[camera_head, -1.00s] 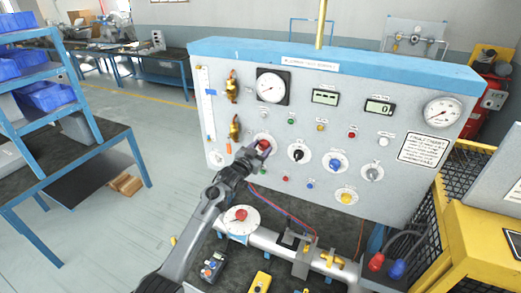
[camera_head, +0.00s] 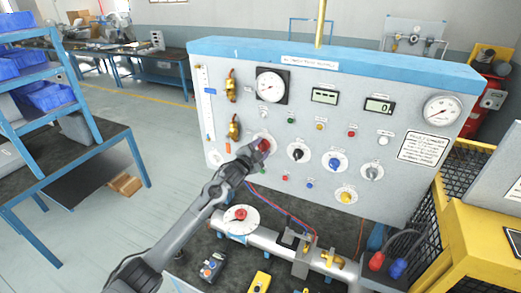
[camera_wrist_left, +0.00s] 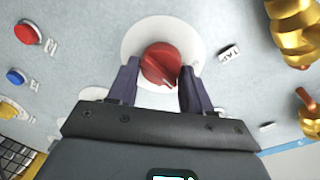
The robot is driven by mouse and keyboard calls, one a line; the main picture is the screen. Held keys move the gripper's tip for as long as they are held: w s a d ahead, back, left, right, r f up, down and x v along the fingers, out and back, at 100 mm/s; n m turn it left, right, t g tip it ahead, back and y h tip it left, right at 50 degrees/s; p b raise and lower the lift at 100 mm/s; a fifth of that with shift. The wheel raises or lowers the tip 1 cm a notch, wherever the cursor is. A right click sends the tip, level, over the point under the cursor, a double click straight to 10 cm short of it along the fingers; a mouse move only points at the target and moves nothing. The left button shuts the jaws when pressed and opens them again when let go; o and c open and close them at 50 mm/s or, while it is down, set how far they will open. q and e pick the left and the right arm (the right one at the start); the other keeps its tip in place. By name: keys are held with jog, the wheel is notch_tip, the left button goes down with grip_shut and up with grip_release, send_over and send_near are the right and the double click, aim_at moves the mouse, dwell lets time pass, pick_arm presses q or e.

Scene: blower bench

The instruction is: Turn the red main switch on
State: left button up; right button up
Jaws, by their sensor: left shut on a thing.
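The red main switch (camera_head: 264,145) is a red rotary knob on a round white plate, on the left part of the grey panel. In the left wrist view the red knob (camera_wrist_left: 160,64) fills the space between the two dark fingers, its pointer mark toward the lower right. My left gripper (camera_head: 259,150) is at the knob, coming from the lower left. In the left wrist view my left gripper (camera_wrist_left: 158,82) is shut on the knob, a finger at each side. The right gripper is not in view.
The panel (camera_head: 225,75) also bears a black knob (camera_head: 298,155), a blue knob (camera_head: 334,162), gauges and brass valves (camera_head: 233,127). Below stands a pipe with a red-centred white dial (camera_head: 240,214). A yellow cage unit (camera_head: 480,240) stands at the right.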

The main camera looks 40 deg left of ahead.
pick_arm(q)
jog(key=m, duration=0.4)
jog(key=shift+b, duration=0.4)
jog(key=m+y+b, duration=0.1)
jog(key=m, duration=0.4)
jog(key=shift+d+g, duration=0.1)
jog(key=shift+g, duration=0.2)
jog(key=o, duration=1)
jog(key=shift+o, duration=0.2)
jog(key=shift+f, duration=0.1)
